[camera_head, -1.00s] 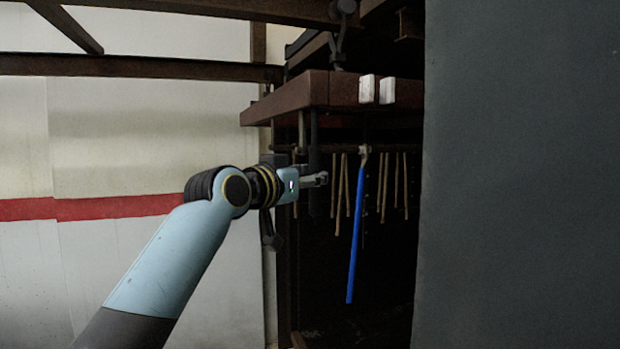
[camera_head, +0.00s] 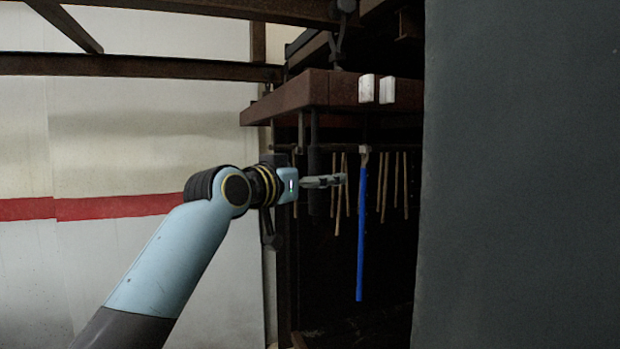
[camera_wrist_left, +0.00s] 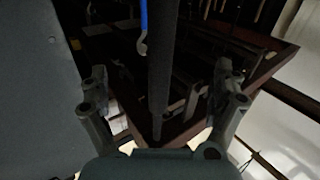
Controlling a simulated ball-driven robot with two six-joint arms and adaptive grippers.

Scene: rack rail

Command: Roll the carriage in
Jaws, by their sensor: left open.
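A brown rack frame (camera_head: 290,97) hangs in the dark opening; I cannot tell which part is the carriage. A dark upright post (camera_head: 315,135) hangs below it. A blue rod (camera_head: 361,230) hangs nearly upright from a pale hook. My left gripper (camera_head: 343,180) is open, with its fingers at the post's height and reaching past it in the picture. In the left wrist view the post (camera_wrist_left: 162,75) runs between the two open fingers (camera_wrist_left: 162,103), apparently without contact. The blue rod's hooked end (camera_wrist_left: 142,30) shows left of the post. My right gripper is not in view.
Several thin tan sticks (camera_head: 384,185) hang behind the blue rod. Two white blocks (camera_head: 367,89) sit at the frame's front edge. A large grey surface (camera_head: 520,180) blocks the right side. A pale wall with a red stripe (camera_head: 90,207) is at left.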

